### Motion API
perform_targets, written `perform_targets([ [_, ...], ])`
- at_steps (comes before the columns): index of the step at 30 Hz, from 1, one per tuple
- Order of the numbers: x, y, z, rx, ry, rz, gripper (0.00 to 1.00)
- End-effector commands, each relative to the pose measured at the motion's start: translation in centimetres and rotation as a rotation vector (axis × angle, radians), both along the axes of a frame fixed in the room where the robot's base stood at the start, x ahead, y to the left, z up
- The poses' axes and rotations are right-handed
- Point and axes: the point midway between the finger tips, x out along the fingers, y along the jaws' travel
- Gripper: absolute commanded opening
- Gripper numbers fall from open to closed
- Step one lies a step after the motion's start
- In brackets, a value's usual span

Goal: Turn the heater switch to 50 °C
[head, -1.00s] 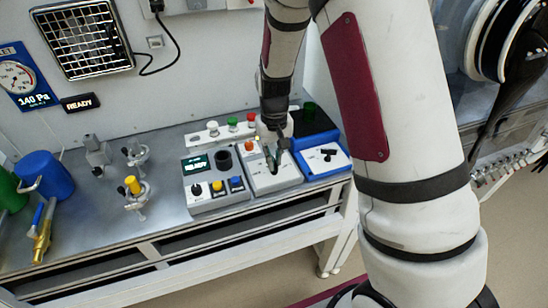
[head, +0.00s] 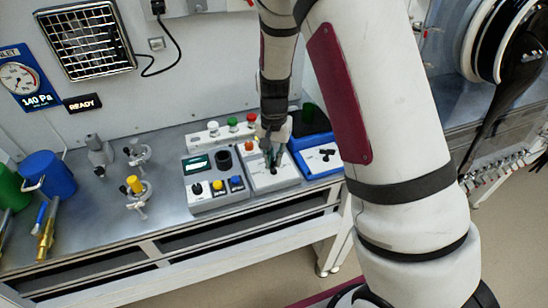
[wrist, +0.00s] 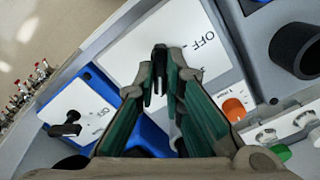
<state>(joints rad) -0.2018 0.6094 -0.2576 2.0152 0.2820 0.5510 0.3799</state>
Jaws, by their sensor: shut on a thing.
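A grey box with a white sloped face (head: 284,182) stands on the bench, and its face also shows in the wrist view (wrist: 130,45) with upside-down "OFF" lettering. A small black switch knob (wrist: 160,53) sits on that face. My gripper (head: 271,160) comes down over this box. In the wrist view its green-padded fingers (wrist: 161,72) close in on the knob, one on each side, and are shut on it. The fingers hide part of the knob and some lettering. I cannot read a 50 °C mark or tell the knob's exact setting.
A blue box (head: 322,155) with a black knob stands right beside the grey one. A control box (head: 211,188) with a display and coloured knobs is on its left. An orange button (wrist: 233,109) lies close to the fingers. Coloured buttons stand behind.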

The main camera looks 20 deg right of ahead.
Motion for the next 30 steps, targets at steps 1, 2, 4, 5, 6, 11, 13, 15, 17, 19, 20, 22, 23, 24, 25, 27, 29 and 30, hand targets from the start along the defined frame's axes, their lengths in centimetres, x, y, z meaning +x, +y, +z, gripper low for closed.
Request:
perform_targets([
  [1, 0.09, 0.00, 0.11, 0.000, -0.004, -0.009, 0.00],
  [2, 0.09, 0.00, 0.11, 0.000, -0.004, -0.013, 0.00],
  [4, 0.09, -0.01, 0.11, 0.000, -0.004, -0.019, 0.00],
  [5, 0.10, -0.01, 0.11, 0.000, -0.004, -0.021, 0.00],
  [6, 0.10, -0.01, 0.11, 0.000, -0.004, -0.023, 0.00],
  [11, 0.11, -0.02, 0.11, 0.000, -0.004, -0.023, 0.00],
  [13, 0.11, -0.02, 0.11, 0.000, -0.004, -0.023, 0.00],
  [15, 0.12, -0.02, 0.11, 0.000, -0.004, -0.023, 0.00],
  [17, 0.11, -0.02, 0.11, 0.000, -0.004, -0.023, 0.23],
  [19, 0.10, -0.02, 0.09, 0.000, -0.003, -0.023, 0.30],
  [20, 0.08, -0.02, 0.08, 0.000, -0.003, -0.022, 0.30],
  [22, 0.07, -0.01, 0.06, 0.000, -0.002, -0.022, 0.30],
  [23, 0.06, -0.02, 0.06, 0.000, -0.002, -0.022, 0.30],
  [24, 0.05, -0.01, 0.05, 0.000, -0.001, -0.022, 0.30],
  [25, 0.05, -0.01, 0.05, 0.000, -0.001, -0.022, 0.30],
  [27, 0.05, -0.01, 0.11, 0.000, -0.001, -0.022, 0.30],
  [29, 0.08, -0.01, 0.35, 0.000, -0.003, -0.022, 0.30],
  [30, 0.10, -0.02, 0.65, 0.000, -0.004, -0.022, 0.30],
])
